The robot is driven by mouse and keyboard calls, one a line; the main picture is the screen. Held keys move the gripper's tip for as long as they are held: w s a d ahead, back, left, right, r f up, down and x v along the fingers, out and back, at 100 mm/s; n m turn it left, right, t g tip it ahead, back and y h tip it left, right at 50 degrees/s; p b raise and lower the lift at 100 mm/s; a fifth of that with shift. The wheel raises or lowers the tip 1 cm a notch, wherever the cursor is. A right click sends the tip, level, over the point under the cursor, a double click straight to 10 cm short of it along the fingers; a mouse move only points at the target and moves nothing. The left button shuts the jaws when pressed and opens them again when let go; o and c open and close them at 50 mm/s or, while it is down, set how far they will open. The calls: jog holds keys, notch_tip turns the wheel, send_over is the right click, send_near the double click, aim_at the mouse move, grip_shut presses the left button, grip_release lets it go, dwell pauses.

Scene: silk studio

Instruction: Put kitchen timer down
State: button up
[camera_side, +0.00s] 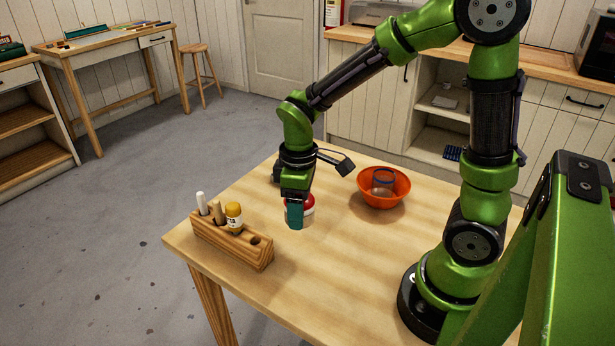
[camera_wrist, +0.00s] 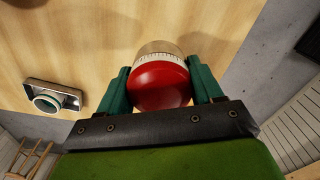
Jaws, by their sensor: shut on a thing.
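The kitchen timer (camera_side: 308,205) has a red domed top and a pale body with a marked scale. My gripper (camera_side: 297,213) is shut on it, low over the wooden table. In the wrist view the timer (camera_wrist: 160,80) sits between the two teal fingers of my gripper (camera_wrist: 161,88), one against each side. In the side view the near finger hides part of the timer. I cannot tell whether its base touches the table.
A wooden block (camera_side: 232,240) with several items in its holes stands at the table's left edge. A small metal-and-teal item (camera_wrist: 50,98) shows in the wrist view. The front tabletop (camera_side: 320,265) is clear.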

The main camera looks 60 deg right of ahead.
aim_at(304, 259)
jog(key=shift+s+a+f+n, duration=0.8)
jog(key=shift+s+a+f, duration=0.05)
jog(key=shift+s, duration=0.25)
notch_tip(304, 259, down, 3)
jog(key=shift+r, duration=0.1)
jog(key=shift+f, duration=2.3)
jog(key=shift+f, duration=0.1)
jog(key=o, duration=1.2)
